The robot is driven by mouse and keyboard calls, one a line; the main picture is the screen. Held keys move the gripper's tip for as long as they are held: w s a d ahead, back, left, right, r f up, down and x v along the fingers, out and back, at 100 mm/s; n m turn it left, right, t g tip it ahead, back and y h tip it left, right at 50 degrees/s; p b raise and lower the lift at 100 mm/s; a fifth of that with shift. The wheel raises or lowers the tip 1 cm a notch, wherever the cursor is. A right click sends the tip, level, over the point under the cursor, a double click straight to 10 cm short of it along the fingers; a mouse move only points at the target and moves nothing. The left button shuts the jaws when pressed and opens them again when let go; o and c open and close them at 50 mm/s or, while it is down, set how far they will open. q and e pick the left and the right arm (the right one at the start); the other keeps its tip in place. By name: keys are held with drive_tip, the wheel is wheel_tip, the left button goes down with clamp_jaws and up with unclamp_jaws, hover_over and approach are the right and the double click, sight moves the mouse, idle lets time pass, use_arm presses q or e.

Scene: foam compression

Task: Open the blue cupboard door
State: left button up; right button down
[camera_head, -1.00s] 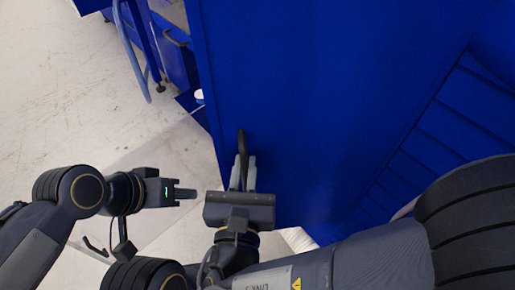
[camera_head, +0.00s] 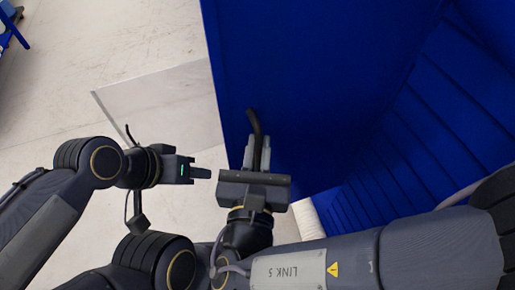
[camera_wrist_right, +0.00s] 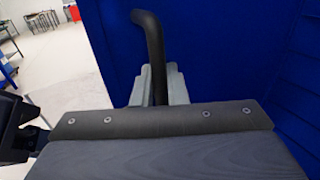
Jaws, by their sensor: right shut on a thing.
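The blue cupboard door (camera_head: 300,85) fills the middle of the head view as a broad flat panel. It also stands behind the gripper in the right wrist view (camera_wrist_right: 220,50). Its black bent handle (camera_head: 253,122) sticks up from between the fingers of my right gripper (camera_head: 257,153). In the right wrist view the handle (camera_wrist_right: 150,40) runs down between the two grey fingers (camera_wrist_right: 155,88), which are shut on it. My left gripper (camera_head: 202,173) is left of the door, apart from it and holding nothing visible; its finger gap is unclear.
A ribbed blue surface (camera_head: 425,130) lies right of the door panel. A white roll-like thing (camera_head: 309,218) shows below the door, partly hidden by my right arm. A pale see-through sheet (camera_head: 160,105) is left of the door.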

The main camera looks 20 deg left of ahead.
drive_tip(key=shift+d, duration=0.1)
idle(0.3)
drive_tip(key=c, duration=1.6)
unclamp_jaws()
drive_tip(key=shift+o, duration=0.2)
